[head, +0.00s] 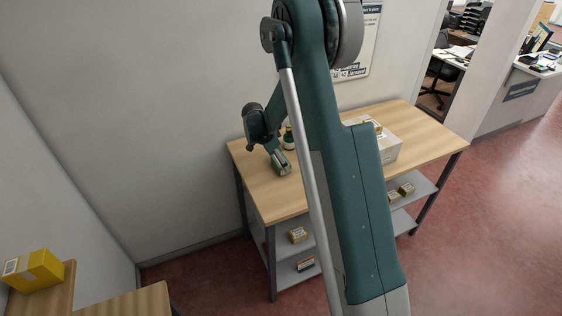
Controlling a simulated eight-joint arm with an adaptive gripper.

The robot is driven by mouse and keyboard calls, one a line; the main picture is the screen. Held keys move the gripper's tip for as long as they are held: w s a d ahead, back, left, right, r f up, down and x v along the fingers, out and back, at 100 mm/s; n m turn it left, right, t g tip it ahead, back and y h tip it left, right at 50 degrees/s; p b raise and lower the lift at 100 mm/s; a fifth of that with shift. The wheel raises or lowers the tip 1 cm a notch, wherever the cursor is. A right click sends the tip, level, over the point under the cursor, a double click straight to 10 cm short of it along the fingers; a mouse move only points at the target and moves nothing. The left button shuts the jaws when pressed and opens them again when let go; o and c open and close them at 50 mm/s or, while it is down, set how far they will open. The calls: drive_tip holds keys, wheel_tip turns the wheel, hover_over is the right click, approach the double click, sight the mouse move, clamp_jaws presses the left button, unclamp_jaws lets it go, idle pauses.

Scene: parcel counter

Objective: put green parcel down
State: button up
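The green parcel (281,164) is a small box with a pale label, at the left part of the wooden tabletop (277,204) in the head view. My gripper (275,153) comes down from above, and its fingertips meet the parcel's upper end. The view is small and the arm is close, so I cannot tell whether the fingers are closed on it. I also cannot tell whether the parcel rests on the tabletop or is just above it.
A dark green bottle (289,139) stands right behind the parcel. A pale carton (386,148) is farther right, partly hidden by my arm. Lower shelves hold small boxes (298,235). A yellow box (33,271) sits at lower left. The tabletop's front left is clear.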

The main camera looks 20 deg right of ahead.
drive_tip(key=shift+r, duration=0.15)
drive_tip(key=v, duration=1.2)
drive_tip(key=shift+s+a+r, duration=0.1)
idle(0.7)
